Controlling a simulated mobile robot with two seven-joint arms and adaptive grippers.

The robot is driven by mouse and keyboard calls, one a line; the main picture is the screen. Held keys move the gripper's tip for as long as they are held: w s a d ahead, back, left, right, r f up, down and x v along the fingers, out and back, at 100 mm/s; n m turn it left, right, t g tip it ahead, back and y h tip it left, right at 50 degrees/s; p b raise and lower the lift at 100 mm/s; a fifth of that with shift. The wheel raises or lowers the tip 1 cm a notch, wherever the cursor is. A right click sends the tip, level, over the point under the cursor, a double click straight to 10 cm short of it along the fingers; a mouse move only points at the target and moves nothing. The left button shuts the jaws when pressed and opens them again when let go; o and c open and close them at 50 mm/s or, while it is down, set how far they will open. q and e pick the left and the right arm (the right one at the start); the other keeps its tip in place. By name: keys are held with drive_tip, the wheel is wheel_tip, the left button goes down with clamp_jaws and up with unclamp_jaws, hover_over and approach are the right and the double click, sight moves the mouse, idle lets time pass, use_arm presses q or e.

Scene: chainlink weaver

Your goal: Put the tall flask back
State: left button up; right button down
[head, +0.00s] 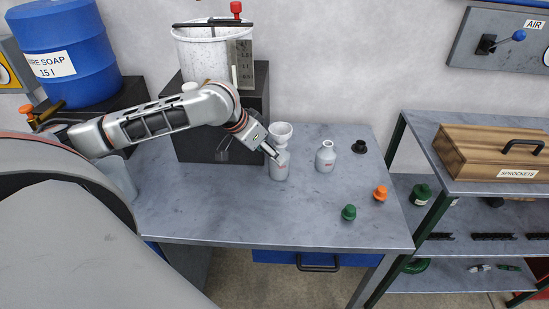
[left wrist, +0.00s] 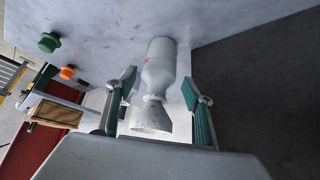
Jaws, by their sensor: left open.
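A pale grey flask (head: 279,169) with red marking stands upright on the bench, with a white funnel (head: 281,131) in its neck. A second, smaller-looking pale flask (head: 325,159), open at the top, stands to its right. My left gripper (head: 274,153) is at the funnel flask's upper part and hides some of it. In the left wrist view the flask (left wrist: 160,65) and the funnel (left wrist: 152,117) lie between the two spread green-padded fingers of the left gripper (left wrist: 159,90). I see no clear contact. My right gripper is not in view.
Black (head: 359,147), orange (head: 380,194) and green (head: 349,212) caps lie on the right of the bench (head: 230,215). A black stand (head: 200,147) with a white speckled bucket (head: 200,55) rises behind my left arm. A shelf with a wooden sprockets box (head: 480,150) stands right.

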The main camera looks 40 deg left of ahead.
use_arm(q)
drive_tip(key=v, duration=0.5)
idle(0.5)
drive_tip(key=shift+s, duration=0.1)
